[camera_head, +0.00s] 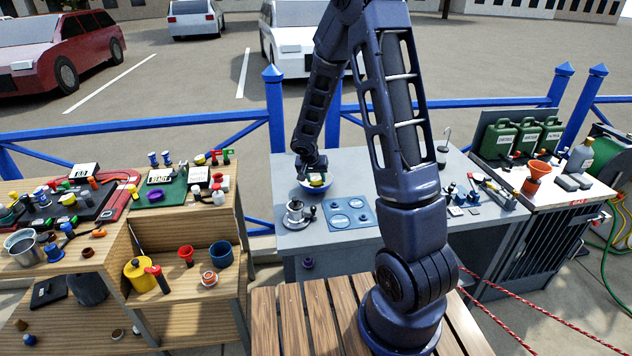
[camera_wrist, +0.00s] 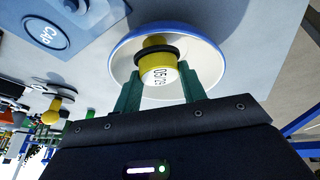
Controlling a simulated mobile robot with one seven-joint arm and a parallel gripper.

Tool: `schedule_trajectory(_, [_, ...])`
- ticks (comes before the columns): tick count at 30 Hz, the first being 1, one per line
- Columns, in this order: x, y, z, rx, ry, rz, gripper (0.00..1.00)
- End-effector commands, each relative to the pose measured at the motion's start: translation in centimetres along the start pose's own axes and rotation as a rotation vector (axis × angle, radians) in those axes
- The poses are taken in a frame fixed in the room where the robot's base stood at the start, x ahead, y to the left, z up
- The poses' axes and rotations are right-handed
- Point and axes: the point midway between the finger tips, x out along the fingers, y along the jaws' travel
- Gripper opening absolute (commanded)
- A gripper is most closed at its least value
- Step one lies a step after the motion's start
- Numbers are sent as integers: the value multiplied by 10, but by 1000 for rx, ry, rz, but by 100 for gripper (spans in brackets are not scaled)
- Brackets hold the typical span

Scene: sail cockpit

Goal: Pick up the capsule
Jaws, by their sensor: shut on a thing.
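The capsule (camera_wrist: 158,72) is a yellow cylinder with a black band and a white label reading "05/29". In the wrist view it is between the two green fingertips of my gripper (camera_wrist: 163,88), which is shut on it. It is over a white bowl with a blue rim (camera_wrist: 204,54); I cannot tell whether it touches the bowl. In the head view my gripper (camera_head: 313,172) points down over the same bowl (camera_head: 306,189) on the grey table, and a little yellow of the capsule shows there.
A blue-grey plate with round marked places (camera_head: 349,214) lies beside the bowl. Small fittings (camera_head: 465,200) lie at the table's right. A crowded wooden bench (camera_head: 150,225) stands at left; blue railings run behind.

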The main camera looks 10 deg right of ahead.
Motion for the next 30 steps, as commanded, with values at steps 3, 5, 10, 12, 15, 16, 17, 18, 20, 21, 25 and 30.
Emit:
schedule_trajectory(3, [-16,2,-7,4,3,-2,14])
schedule_trajectory(5, [-26,4,-12,4,3,-2,14])
schedule_trajectory(10, [-63,9,-28,5,5,-2,14])
schedule_trajectory(12, [-80,10,-34,5,4,-3,14])
schedule_trajectory(15, [-104,14,-43,4,3,-3,14])
schedule_trajectory(16, [-111,15,-47,5,4,-2,14])
schedule_trajectory(17, [-117,16,-50,4,4,-2,14])
schedule_trajectory(18, [-126,17,-53,4,4,-2,14])
schedule_trajectory(20, [-136,18,-57,3,2,-1,14])
schedule_trajectory(21, [-143,19,-60,3,3,-1,14])
schedule_trajectory(25, [-160,21,-67,2,1,-1,14])
schedule_trajectory(30, [-173,22,-72,6,2,1,14])
